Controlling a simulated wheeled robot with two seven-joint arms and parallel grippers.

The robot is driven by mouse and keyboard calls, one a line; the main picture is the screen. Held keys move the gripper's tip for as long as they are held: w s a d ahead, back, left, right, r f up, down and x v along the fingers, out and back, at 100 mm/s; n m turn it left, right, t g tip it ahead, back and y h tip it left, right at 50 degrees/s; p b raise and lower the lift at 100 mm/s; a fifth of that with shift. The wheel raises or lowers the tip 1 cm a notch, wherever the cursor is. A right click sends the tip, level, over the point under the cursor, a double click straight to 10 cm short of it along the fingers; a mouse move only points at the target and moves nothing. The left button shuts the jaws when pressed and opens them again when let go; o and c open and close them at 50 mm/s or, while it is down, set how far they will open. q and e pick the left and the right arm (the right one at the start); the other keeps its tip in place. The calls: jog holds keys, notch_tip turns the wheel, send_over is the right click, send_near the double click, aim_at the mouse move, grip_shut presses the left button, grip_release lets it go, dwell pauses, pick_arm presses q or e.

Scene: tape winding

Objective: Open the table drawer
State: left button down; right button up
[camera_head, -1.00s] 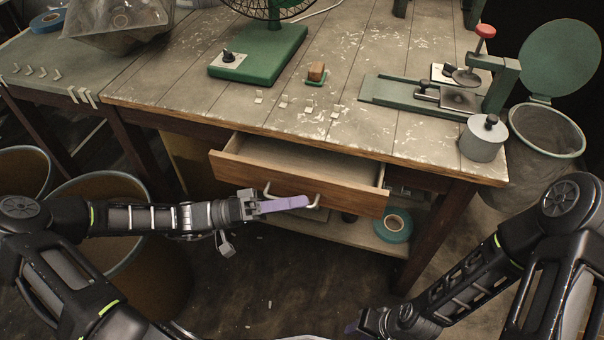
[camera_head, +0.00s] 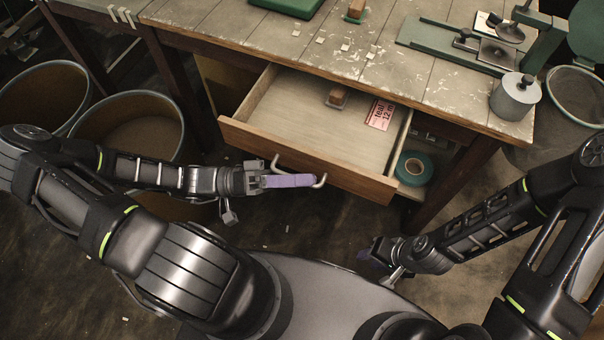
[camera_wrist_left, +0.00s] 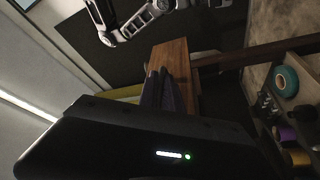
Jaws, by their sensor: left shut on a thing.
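The wooden table drawer (camera_head: 300,156) is pulled well out from under the worktable in the head view. Inside it lie a small brown block (camera_head: 337,97) and a pink label card (camera_head: 380,114). A metal handle (camera_head: 320,181) is on its front. My left gripper (camera_head: 290,181), with purple fingers, is shut on the handle; the fingers hide the handle's middle. In the left wrist view the drawer front (camera_wrist_left: 172,58) shows beyond the dark fingers. My right gripper (camera_head: 372,254) is low at the right, away from the drawer, and its opening is unclear.
The worktable (camera_head: 290,40) bears a green press (camera_head: 470,42) and a grey cylinder (camera_head: 514,97). A teal tape roll (camera_head: 413,168) sits on the shelf below, right of the drawer. Brown bins (camera_head: 130,125) stand at the left.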

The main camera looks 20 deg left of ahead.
pick_arm(q)
jog(key=c, duration=1.8)
grip_release()
jog(key=shift+a, duration=0.1)
jog(key=v, duration=0.7)
jog(key=shift+a, duration=0.35)
jog(key=shift+s+f, duration=0.1)
jog(key=shift+f, duration=0.05)
